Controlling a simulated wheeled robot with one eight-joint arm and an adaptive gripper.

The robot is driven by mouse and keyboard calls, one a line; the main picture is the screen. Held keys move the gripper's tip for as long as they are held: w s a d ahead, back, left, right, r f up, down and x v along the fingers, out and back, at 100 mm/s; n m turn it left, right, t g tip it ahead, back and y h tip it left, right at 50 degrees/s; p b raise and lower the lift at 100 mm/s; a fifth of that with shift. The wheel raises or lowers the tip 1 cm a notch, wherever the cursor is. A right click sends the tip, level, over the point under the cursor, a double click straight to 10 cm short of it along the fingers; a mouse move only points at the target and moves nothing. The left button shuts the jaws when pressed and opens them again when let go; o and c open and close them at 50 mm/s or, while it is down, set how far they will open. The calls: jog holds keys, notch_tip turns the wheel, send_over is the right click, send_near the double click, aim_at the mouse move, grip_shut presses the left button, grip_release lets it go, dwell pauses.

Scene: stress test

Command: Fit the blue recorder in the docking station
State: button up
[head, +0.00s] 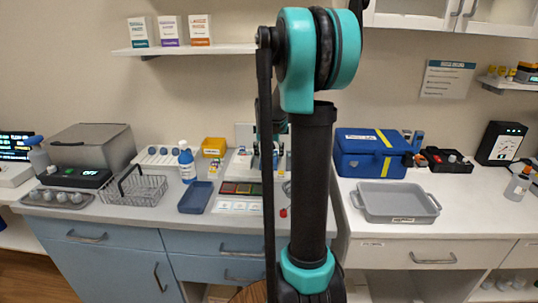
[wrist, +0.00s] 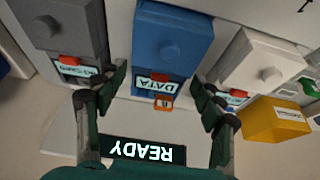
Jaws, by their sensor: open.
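A blue block-shaped unit with a round knob and a DATA label, apparently the blue recorder (wrist: 172,42), is in the wrist view between a grey unit (wrist: 62,28) and a white unit (wrist: 268,60). A pale housing with a dark READY display (wrist: 143,150), its text upside down, shows below; it may be the docking station. My gripper (wrist: 161,88) is open, its fingers spread towards either side of the blue unit's labelled end. No grip on it shows. Whether the blue unit is seated in anything cannot be told. In the head view my arm hides most of this spot.
A yellow box (wrist: 272,120) lies right of the fingers in the wrist view. A blue case (head: 370,153) and grey tub (head: 396,204) stand right.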

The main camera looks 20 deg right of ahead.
jog(key=shift+r, duration=2)
jog(key=shift+o, duration=0.6)
jog(key=o, duration=0.5)
jog(key=shift+c, duration=0.2)
jog(key=shift+r, duration=1.5)
jog(key=shift+s, duration=0.1)
